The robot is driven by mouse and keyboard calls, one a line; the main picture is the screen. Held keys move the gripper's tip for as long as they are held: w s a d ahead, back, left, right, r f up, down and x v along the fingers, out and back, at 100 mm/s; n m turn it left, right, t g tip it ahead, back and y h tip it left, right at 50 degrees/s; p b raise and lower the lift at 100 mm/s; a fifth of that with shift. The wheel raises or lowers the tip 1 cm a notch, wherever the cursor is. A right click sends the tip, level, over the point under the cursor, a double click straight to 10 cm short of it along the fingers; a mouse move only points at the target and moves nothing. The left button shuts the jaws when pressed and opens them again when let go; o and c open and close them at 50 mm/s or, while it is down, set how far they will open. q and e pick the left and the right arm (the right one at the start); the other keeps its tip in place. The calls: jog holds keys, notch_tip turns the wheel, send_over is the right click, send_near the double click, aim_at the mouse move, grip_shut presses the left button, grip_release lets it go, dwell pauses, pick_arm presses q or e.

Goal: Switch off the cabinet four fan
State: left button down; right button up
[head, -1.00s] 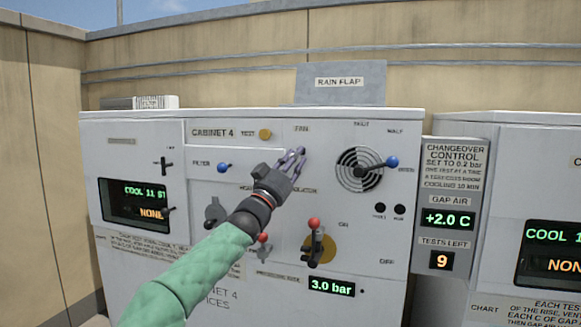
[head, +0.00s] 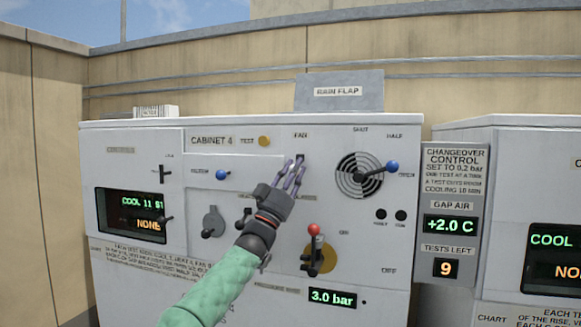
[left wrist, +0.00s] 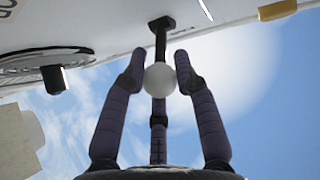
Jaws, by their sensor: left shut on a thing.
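Cabinet 4 (head: 230,160) is the pale box in the middle of the head view, with a FAN label (head: 301,135) near its top. My left gripper (head: 296,162) is at the panel just below that label. In the left wrist view its fingers (left wrist: 160,62) are closed around a white ball knob (left wrist: 160,79) on a short black lever (left wrist: 161,38) that sticks out of the panel. In the head view the fingers largely hide this fan switch, so its position cannot be read. My right gripper is not in view.
A blue-knobbed lever (head: 392,167) is beside the round vent (head: 359,175), right of the gripper. Another blue knob (head: 222,175) is at left. A red-knobbed lever (head: 314,230) stands below. The changeover control box (head: 452,215) is right of the cabinet.

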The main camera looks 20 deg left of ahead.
pick_arm(q)
jog(key=shift+s+r, duration=0.15)
jog(key=shift+r, duration=0.15)
jog(key=c, duration=1.3)
grip_release()
jog(key=o, duration=0.4)
jog(key=shift+d, duration=0.15)
jog(key=shift+c, duration=0.2)
jog(key=shift+f, duration=0.1)
jog(key=shift+f, duration=0.2)
jog(key=v, duration=1.1)
jog(key=shift+s+f, duration=0.25)
jog(key=shift+s, duration=0.05)
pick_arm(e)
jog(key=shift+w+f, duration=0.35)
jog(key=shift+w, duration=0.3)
